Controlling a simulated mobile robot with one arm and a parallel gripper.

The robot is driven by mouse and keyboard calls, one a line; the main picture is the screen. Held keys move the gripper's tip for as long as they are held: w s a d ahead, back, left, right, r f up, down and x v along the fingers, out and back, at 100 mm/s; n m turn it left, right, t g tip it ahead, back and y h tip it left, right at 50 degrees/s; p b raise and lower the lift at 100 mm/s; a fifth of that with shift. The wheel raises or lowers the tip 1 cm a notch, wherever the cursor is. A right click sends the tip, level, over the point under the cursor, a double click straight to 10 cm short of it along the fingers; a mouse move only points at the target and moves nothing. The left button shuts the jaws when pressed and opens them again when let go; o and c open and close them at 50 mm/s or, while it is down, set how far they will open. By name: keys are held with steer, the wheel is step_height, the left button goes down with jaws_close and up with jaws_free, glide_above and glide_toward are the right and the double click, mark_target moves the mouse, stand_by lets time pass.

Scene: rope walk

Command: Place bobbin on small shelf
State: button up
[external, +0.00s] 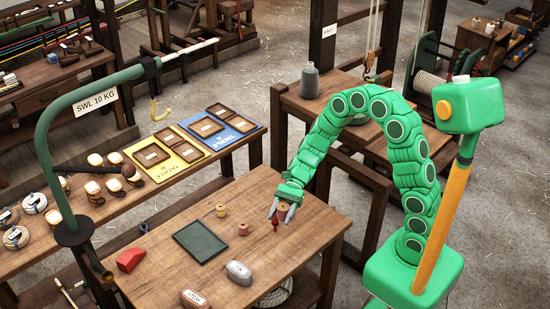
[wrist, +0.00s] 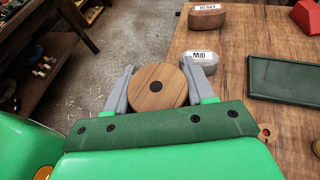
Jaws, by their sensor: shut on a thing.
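My gripper (external: 282,210) is shut on a bobbin (external: 284,213) just above the right part of the near wooden table (external: 300,244). In the wrist view the bobbin (wrist: 157,86) shows as a round wooden flange with a dark central hole, between the two grey fingers of my gripper (wrist: 158,90). Something red shows just below the fingers in the external view; I cannot tell whether it is part of the bobbin. A low rack with small items (external: 490,32) stands at the far right back; I cannot tell whether it is the small shelf.
Two small bobbins, one yellowish (external: 221,210) and one reddish (external: 243,229), stand left of my gripper. A green tray (external: 200,241), a red wedge (external: 130,260), a grey weight (external: 239,272) and a brown weight (external: 193,299) are also on the table. A green crane post (external: 46,150) rises at left.

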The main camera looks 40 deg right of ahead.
step_height(320, 180, up, 37)
steer(key=w+d+m+t, duration=0.45)
steer(key=w+d, duration=0.25)
steer(key=d, duration=0.6)
steer(key=w+d+m+t, duration=0.45)
steer(key=w+d, duration=0.25)
steer(key=d, duration=0.6)
steer(key=d+m+t+h, duration=0.5)
steer(key=d+m+t, duration=0.15)
steer(key=d, duration=2.05)
glide_above(332, 90)
steer(key=s, duration=0.1)
steer(key=shift+h, duration=0.3)
steer(key=f, duration=1.3)
steer(key=shift+s+a+f, duration=0.15)
steer(key=shift+s+f, duration=0.05)
steer(key=shift+f, duration=0.05)
steer(key=shift+w+d+f+t, duration=0.2)
steer(key=shift+w+f+t, duration=0.05)
steer(key=shift+w+f, duration=0.5)
steer(key=shift+f, duration=1.75)
